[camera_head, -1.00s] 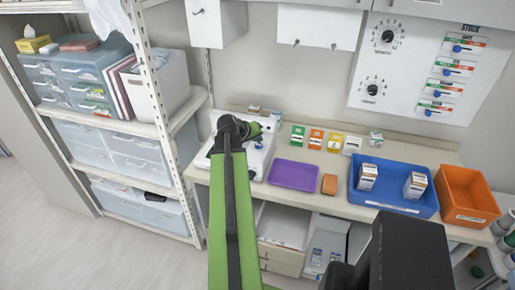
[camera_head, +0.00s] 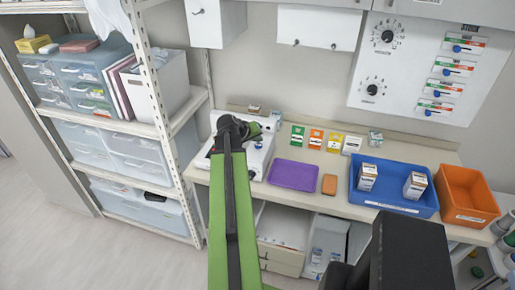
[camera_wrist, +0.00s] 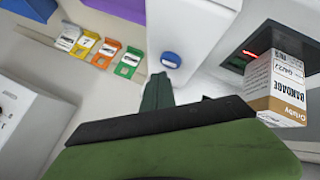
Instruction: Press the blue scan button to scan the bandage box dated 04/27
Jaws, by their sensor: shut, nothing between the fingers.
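In the wrist view, the round blue scan button (camera_wrist: 171,60) sits on a white scanner surface (camera_wrist: 190,25). A white and brown bandage box (camera_wrist: 284,88) stands at the right by a dark scan window (camera_wrist: 248,45) with a red light. Its small date print seems to end in 27; I cannot read it surely. My gripper (camera_wrist: 158,90) is shut and empty, its tip just short of the button in the picture; I see no clear contact. In the head view, my gripper (camera_head: 243,133) is over the white scanner (camera_head: 262,158), and my arm hides part of it.
A purple tray (camera_head: 293,175), an orange-brown block (camera_head: 329,184) and several coloured cards (camera_head: 316,139) lie right of the scanner. A blue bin (camera_head: 401,208) with two boxes and an orange bin (camera_head: 466,205) stand farther right. A shelf rack (camera_head: 163,110) stands close on the left.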

